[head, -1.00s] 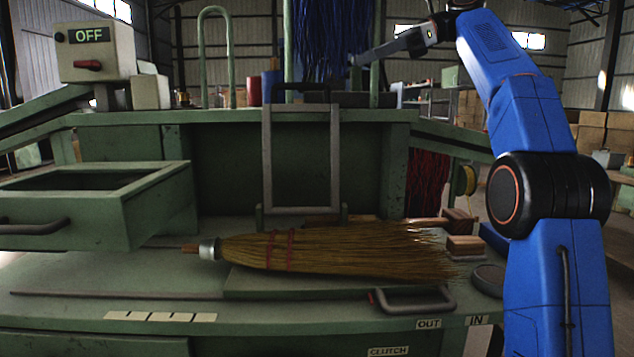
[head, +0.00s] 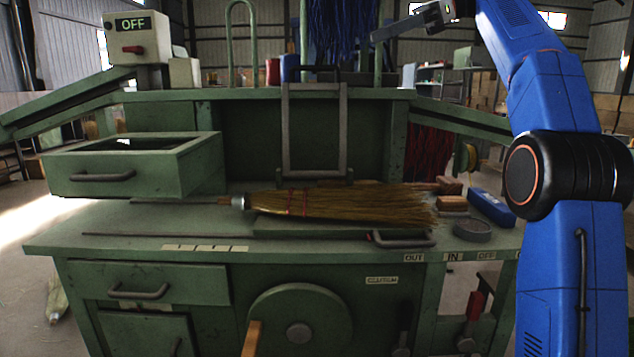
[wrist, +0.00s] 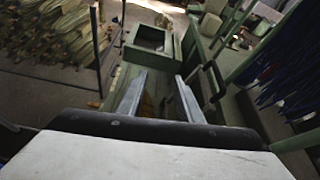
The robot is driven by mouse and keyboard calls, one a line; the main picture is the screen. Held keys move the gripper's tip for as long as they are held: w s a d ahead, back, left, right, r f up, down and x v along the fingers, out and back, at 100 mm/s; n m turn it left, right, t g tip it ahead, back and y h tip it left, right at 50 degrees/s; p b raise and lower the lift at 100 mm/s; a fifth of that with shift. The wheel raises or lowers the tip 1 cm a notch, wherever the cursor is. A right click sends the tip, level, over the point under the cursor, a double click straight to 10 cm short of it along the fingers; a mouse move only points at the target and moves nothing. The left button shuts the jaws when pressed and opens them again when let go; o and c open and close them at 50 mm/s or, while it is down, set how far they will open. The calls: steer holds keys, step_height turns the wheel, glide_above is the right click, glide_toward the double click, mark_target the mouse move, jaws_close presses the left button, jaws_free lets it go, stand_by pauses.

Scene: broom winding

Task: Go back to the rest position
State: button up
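My gripper (head: 376,37) is raised above the back of the green workbench (head: 150,236), near the hanging blue strands (head: 340,25). The wrist view shows its two grey fingers apart with nothing between them, so my gripper (wrist: 160,78) is open and empty. A straw broom (head: 345,204) with red binding and a metal collar lies on its side on the bench top, well below my gripper. My blue arm stands upright on the right of the head view.
An open green drawer box (head: 125,165) sits at the bench's left. An OFF switch box (head: 130,38) stands behind it. A grey frame (head: 315,130) rises mid-bench. Wooden blocks (head: 450,185) and a blue case (head: 491,208) lie right.

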steer(key=s+d+f+n+t+h, duration=0.1)
steer(key=s+d+f+n+h, duration=0.3)
steer(key=s+f, duration=0.9)
steer(key=s+d+f+n+t+h, duration=0.1)
steer(key=s+d+f+n+h, duration=0.4)
steer(key=s+f, duration=0.9)
steer(key=s+d+f+n+t+h, duration=0.1)
steer(key=s+d+f+n+h, duration=0.3)
steer(key=f, duration=2.7)
steer(key=s+n, duration=0.4)
steer(key=s, duration=0.5)
steer(key=shift+s+d+f+t, duration=0.15)
steer(key=shift+d+f+t, duration=0.05)
steer(key=shift+d+t, duration=0.2)
